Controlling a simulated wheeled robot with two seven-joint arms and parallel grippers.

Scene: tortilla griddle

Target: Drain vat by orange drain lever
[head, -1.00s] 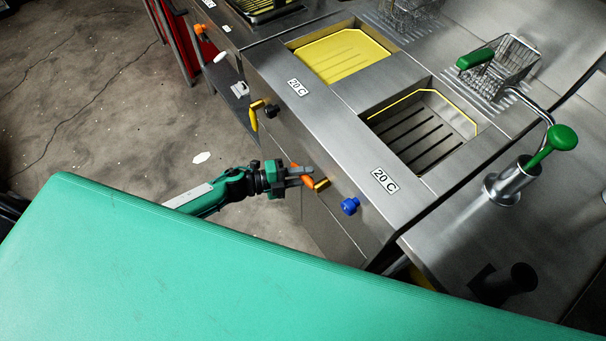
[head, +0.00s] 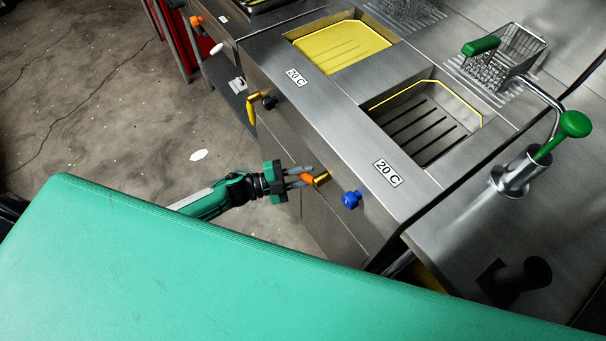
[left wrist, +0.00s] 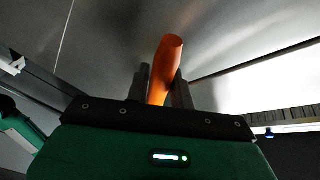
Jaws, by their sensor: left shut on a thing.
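The orange drain lever (head: 306,179) sticks out from the steel front of the fryer, left of the blue knob. My left gripper (head: 303,178) is at the lever, with its fingers shut on it. In the left wrist view the orange lever (left wrist: 167,68) stands up between the two dark fingers (left wrist: 160,88). The near vat (head: 430,120) has a yellow line around its inside and dark slots in its floor, with no yellow liquid showing. My right gripper is not in view.
A blue knob (head: 351,199) sits right of the lever. A second vat (head: 340,50) holds yellow liquid, with a yellow lever (head: 251,108) below it. A wire basket with green handle (head: 482,45) and a green-handled pump (head: 574,124) stand on the counter.

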